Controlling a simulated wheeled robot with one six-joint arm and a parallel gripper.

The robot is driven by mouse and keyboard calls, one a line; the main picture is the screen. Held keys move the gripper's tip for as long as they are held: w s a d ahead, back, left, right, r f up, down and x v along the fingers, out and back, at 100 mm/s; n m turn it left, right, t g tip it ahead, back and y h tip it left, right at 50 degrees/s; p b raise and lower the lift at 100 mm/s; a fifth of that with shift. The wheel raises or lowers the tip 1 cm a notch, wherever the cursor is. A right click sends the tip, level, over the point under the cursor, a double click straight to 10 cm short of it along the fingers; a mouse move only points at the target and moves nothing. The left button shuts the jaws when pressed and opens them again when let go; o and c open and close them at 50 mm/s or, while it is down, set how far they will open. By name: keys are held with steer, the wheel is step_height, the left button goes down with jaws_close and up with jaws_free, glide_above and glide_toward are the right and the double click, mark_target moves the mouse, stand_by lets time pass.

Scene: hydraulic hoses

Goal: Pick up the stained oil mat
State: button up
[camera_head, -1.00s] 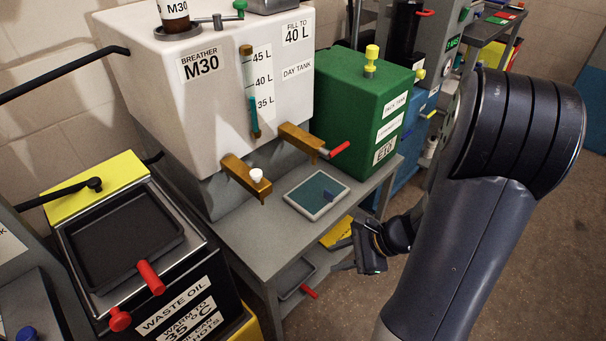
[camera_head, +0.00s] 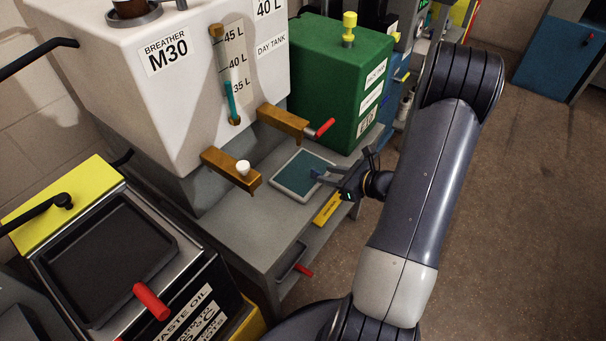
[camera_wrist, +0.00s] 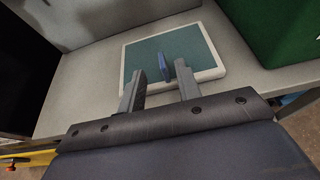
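A flat teal mat in a pale tray-like border (camera_head: 296,181) lies on the grey shelf under the white day tank. It also shows in the wrist view (camera_wrist: 145,59), where a small blue tab (camera_wrist: 182,71) stands up near its front edge. I cannot make out stains on it. My gripper (camera_head: 318,175) is at the mat's right front side; in the wrist view its two fingers (camera_wrist: 160,92) are apart, with the blue tab just beyond and between their tips. Nothing is held. Whether the fingertips touch the mat cannot be told.
Two brass taps (camera_head: 231,170) hang from the white tank (camera_head: 185,85) above the shelf (camera_head: 245,225). A green tank (camera_head: 340,80) stands behind the mat. A waste oil unit with a black tray (camera_head: 108,258) is at the left. Floor at the right is clear.

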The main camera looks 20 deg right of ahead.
mark_target(320, 173)
steer(key=x, duration=0.4)
steer(key=shift+s+d+f, duration=0.1)
steer(key=shift+d+f, duration=0.05)
steer(key=shift+f, duration=0.05)
steer(key=shift+w+a+f+b, duration=0.15)
steer(key=shift+w+a+b, duration=0.15)
steer(key=shift+w, duration=0.2)
steer(key=shift+c, duration=0.3)
jaws_close()
